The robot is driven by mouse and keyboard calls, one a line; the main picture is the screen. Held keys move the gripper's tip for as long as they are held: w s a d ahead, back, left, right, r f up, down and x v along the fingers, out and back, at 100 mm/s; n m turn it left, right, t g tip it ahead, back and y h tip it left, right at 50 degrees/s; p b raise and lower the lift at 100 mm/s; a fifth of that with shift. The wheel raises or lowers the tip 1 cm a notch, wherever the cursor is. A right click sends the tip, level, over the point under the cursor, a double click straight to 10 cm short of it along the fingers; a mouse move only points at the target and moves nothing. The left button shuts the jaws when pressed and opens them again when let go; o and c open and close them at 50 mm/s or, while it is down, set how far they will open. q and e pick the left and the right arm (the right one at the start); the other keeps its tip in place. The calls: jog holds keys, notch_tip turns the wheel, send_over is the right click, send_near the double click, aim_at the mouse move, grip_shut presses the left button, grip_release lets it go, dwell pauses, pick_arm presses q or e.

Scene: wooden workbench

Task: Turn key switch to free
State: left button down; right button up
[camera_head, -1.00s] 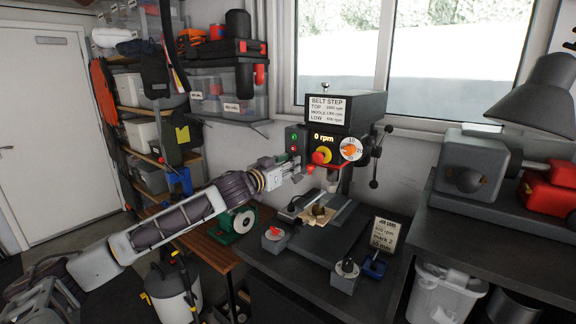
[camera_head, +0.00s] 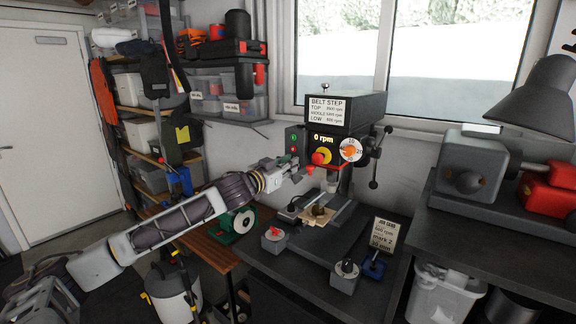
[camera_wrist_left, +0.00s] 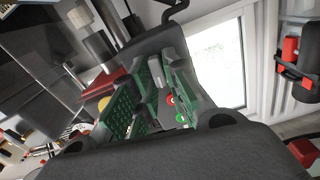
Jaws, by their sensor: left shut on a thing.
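My left gripper (camera_head: 298,170) is at the front left of the drill press head (camera_head: 345,110), just below its green button. It is shut on a small part there, apparently the key of the key switch; the fingers hide most of it. In the left wrist view the green-padded fingers (camera_wrist_left: 150,95) stand close together, and a grey piece shows between them. The key switch's position and any "free" marking cannot be read. A small red piece (camera_head: 310,170) shows beside the fingertips. My right gripper is not in view.
A workpiece (camera_head: 318,214) lies on the drill table.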

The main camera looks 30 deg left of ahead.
pick_arm(q)
jog(key=shift+d+f+m+p, duration=0.15)
jog(key=shift+m+p, duration=0.6)
jog(key=shift+m, duration=2.05)
jog(key=shift+d+f+m+p, duration=0.15)
jog(key=shift+m+p, duration=0.65)
jog(key=shift+m, duration=2)
jog(key=shift+d+f+m+p, duration=0.15)
jog(key=shift+m+p, duration=0.6)
jog(key=shift+m, duration=2.05)
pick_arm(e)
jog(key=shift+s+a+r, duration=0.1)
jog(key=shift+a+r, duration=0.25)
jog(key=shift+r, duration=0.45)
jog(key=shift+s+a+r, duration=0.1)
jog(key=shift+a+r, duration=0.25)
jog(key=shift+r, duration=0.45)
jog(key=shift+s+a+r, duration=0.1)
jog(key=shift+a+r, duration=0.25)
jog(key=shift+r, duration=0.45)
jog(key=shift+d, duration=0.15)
pick_arm(q)
jog(key=c, duration=1.5)
grip_release()
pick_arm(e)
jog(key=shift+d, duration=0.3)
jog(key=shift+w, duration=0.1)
